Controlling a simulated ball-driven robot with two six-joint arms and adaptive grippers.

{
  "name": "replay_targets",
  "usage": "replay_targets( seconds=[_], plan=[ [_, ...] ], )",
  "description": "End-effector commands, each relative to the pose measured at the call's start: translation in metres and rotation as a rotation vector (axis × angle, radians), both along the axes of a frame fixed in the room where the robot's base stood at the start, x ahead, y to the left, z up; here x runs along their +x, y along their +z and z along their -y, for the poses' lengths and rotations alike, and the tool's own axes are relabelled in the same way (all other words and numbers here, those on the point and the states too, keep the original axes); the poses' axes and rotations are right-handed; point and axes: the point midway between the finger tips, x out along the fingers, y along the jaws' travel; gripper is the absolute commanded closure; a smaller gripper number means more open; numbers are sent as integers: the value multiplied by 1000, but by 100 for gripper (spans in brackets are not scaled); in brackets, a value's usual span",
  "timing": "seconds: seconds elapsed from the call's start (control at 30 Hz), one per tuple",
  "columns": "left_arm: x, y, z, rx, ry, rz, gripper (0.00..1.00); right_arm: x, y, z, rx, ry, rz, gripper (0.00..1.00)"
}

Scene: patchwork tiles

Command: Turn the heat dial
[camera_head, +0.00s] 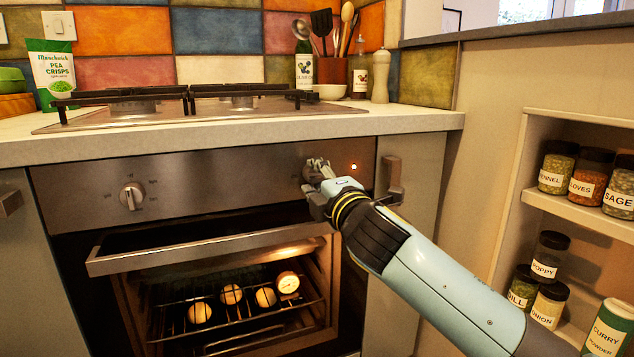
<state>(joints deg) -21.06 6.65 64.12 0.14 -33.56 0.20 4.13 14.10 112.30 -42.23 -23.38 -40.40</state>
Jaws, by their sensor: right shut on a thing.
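The oven's metal control panel (225,178) runs below the counter. A round dial (132,195) with printed marks sits at its left, with no gripper near it. A second dial (318,168) sits at its right and is mostly hidden by my right gripper (318,180). My right gripper is shut on this right dial, its arm reaching in from the lower right. A small light (354,167) glows just right of it. My left gripper is not in view.
The oven door (205,250) is tilted partly open below the panel, showing a lit rack with several round items and a small gauge. A cupboard handle (393,180) juts out right of the gripper. Spice jars (588,175) fill shelves at right.

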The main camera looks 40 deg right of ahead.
Motion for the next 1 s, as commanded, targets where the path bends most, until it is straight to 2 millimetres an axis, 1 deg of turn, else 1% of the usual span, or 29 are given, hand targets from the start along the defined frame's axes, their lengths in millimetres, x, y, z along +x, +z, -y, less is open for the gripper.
replay_targets(
  seconds=[0.03,0.37,0.8,1.0],
  plan=[
    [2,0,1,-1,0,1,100,0,-2,0,42,-2,7,98],
    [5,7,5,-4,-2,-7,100,0,-2,0,348,-2,79,98],
    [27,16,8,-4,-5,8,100,0,0,0,753,-3,177,98],
    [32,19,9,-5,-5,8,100,0,1,0,938,-4,220,98]
  ],
)
